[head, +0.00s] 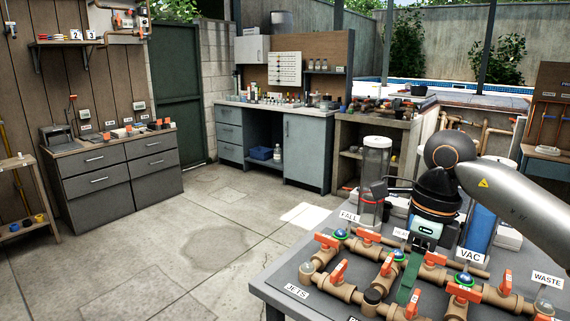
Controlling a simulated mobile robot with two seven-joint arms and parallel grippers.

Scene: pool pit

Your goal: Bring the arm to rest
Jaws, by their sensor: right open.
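My right arm comes in from the right edge and bends down over the grey table (268,286). My right gripper (411,272) points down over the middle of the pipe manifold, and its jaws are open. I see nothing held in it. The manifold is tan pipe with orange-handled valves (338,272). Labels read FALL, JETS, VAC and WASTE (547,279). The gripper and wrist hide part of the pipes and one label behind them. I cannot tell whether the fingers touch a pipe or valve. My left gripper is out of view.
A clear cylinder (376,160) stands behind the manifold, close to my wrist. A blue cylinder (481,228) stands behind my forearm. Grey drawers (95,186) and a workbench (304,151) line the back. The concrete floor (190,245) left of the table is clear.

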